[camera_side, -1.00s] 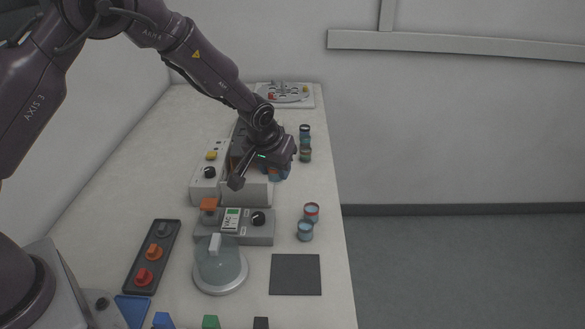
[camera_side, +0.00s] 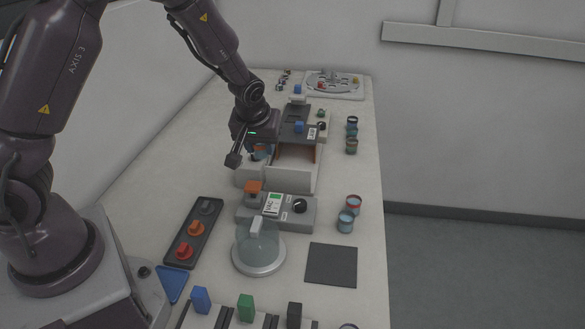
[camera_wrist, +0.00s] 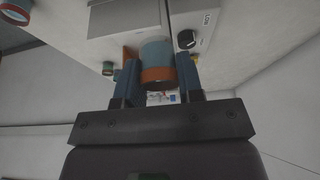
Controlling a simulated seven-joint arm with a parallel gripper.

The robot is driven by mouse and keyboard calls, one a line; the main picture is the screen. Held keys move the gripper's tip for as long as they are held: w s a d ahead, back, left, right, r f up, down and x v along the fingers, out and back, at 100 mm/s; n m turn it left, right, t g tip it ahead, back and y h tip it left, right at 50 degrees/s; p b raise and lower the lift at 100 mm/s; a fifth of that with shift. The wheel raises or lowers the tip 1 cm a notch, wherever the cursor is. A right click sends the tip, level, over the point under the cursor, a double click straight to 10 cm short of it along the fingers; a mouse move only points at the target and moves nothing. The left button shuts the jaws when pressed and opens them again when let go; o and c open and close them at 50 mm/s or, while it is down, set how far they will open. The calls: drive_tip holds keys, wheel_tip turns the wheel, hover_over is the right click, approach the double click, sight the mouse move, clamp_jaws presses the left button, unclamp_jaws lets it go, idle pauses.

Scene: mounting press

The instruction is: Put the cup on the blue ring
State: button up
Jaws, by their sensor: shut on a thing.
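My gripper (camera_wrist: 160,85) is shut on a cup with a blue body and an orange-brown band (camera_wrist: 157,62), its fingers on either side of it. In the side view my gripper (camera_side: 259,150) is at the left of the open box-like press (camera_side: 291,178), with a bit of the blue cup (camera_side: 263,149) showing below it. The cup appears raised off the table. I cannot pick out the blue ring for certain in either view.
A grey control box (camera_side: 290,212) with a knob stands in front of the press. Two cups stand at its right, one with a red rim (camera_side: 353,203). Further cups (camera_side: 351,145) stand behind them. A glass dome (camera_side: 258,248) and a dark square mat (camera_side: 331,264) are nearer.

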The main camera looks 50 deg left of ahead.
drive_tip(key=w+a+f, duration=0.1)
drive_tip(key=w+f, duration=0.1)
drive_tip(key=w, duration=0.1)
drive_tip(key=w+f, duration=0.3)
drive_tip(key=w+a+f, duration=0.1)
drive_tip(key=w+f, duration=0.2)
drive_tip(key=w, duration=0.1)
drive_tip(key=shift+a+f, duration=0.1)
drive_tip(key=shift+a, duration=0.2)
drive_tip(key=shift+w+f, duration=0.1)
drive_tip(key=shift+f, duration=1.55)
drive_tip(key=shift+f, duration=0.2)
drive_tip(key=o, duration=0.9)
drive_tip(key=shift+r, duration=0.1)
drive_tip(key=shift+r, duration=0.1)
